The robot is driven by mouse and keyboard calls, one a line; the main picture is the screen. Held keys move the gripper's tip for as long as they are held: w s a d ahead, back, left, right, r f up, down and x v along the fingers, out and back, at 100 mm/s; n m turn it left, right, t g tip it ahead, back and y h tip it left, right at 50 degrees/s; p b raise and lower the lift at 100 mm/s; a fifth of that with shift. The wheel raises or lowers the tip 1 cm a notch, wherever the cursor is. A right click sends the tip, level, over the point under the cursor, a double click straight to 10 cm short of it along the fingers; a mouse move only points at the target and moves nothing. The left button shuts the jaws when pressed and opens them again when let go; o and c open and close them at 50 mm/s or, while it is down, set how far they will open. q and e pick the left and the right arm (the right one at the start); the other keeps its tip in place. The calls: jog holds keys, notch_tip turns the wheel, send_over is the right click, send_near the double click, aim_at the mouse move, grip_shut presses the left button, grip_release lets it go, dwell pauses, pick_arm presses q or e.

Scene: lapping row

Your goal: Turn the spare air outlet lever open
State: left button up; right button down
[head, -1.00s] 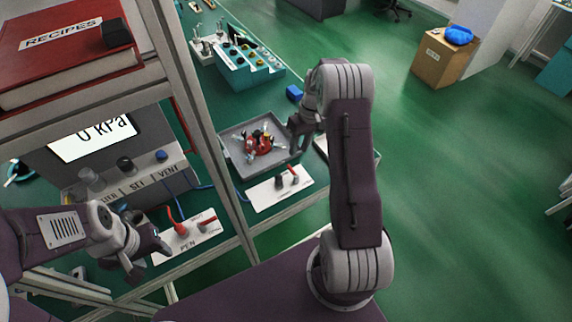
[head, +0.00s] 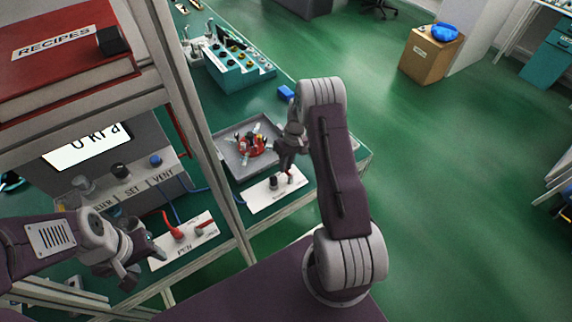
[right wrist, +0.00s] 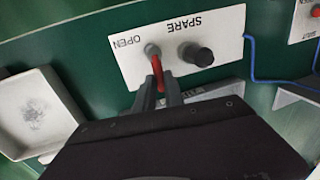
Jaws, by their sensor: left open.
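The spare outlet plate (head: 262,200) is white and lies flat beside the grey tray. The right wrist view shows it (right wrist: 222,22) with the words SPARE and OPEN, a black knob (right wrist: 197,55) and a red lever (right wrist: 157,72) on a grey pivot. The lever's free end points away from the word OPEN, towards my gripper. My right gripper (right wrist: 160,90) has one finger on each side of the lever and looks open; whether a finger touches it I cannot tell. In the head view my right gripper (head: 286,168) is over the plate. My left gripper (head: 138,266) is open and empty.
A frame post (head: 205,160) stands between the two plates. A grey tray (head: 228,146) with red and metal parts lies behind the spare plate. A blue hose (right wrist: 250,62) runs beside it.

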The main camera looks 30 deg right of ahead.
dwell(0.3)
jog(key=m, duration=0.1)
jog(key=d+m, duration=0.1)
jog(key=m, duration=0.1)
jog(key=m+t, duration=0.1)
jog(key=shift+s+d+m, duration=0.2)
jog(key=shift+d+m, duration=0.1)
jog(key=m, duration=0.3)
jog(key=s+d+m, duration=0.1)
jog(key=shift+r+m+t+h, duration=0.1)
jog(key=shift+m+t+h, duration=0.2)
jog(key=m, duration=0.3)
jog(key=s+d+m, duration=0.1)
jog(key=shift+s+t+h+p, duration=0.1)
jog(key=shift+t+h+p, duration=0.2)
jog(key=shift+p, duration=0.1)
jog(key=shift+s+m+h+p, duration=0.2)
jog(key=shift+s+m, duration=0.15)
jog(key=shift+m, duration=0.8)
jog(key=shift+s+m+h+p, duration=0.1)
jog(key=shift+s+m+h, duration=0.2)
jog(key=shift+m, duration=0.85)
jog(key=c, duration=1.4)
grip_release()
jog(key=shift+s, duration=0.15)
jog(key=shift+c, duration=0.2)
